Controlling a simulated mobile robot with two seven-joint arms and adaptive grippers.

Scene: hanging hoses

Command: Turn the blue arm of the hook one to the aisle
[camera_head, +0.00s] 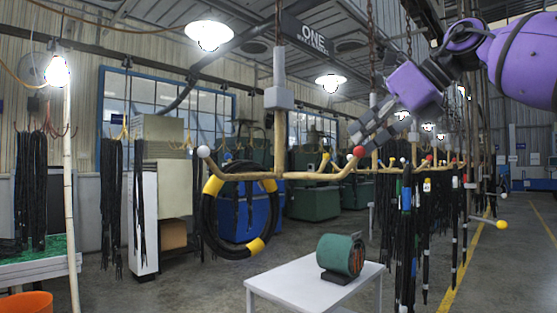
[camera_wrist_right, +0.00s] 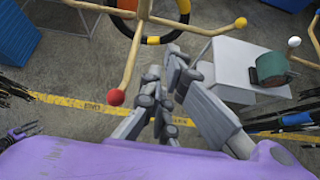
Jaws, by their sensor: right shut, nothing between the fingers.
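Hook one (camera_head: 279,176), a tan bar frame on a chain and grey post under a sign reading ONE, hangs in mid-view. A white ball (camera_head: 203,151) tips its left arm and a red ball (camera_head: 359,151) its right arm. A small blue tip (camera_head: 227,156) shows behind the left arm; I cannot tell whether it belongs to this hook. My right gripper (camera_head: 361,142) is shut and empty near the red-tipped arm. In the wrist view its fingers (camera_wrist_right: 165,75) are right of the red ball (camera_wrist_right: 116,97), apart from it. My left gripper is not in view.
A black hose coil with yellow bands (camera_head: 211,186) hangs at the hook's left. A white table (camera_head: 290,286) carries a green motor (camera_head: 341,255) below. Black hoses (camera_head: 407,235) hang on hooks at right. The aisle with yellow floor lines (camera_head: 468,267) lies at right.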

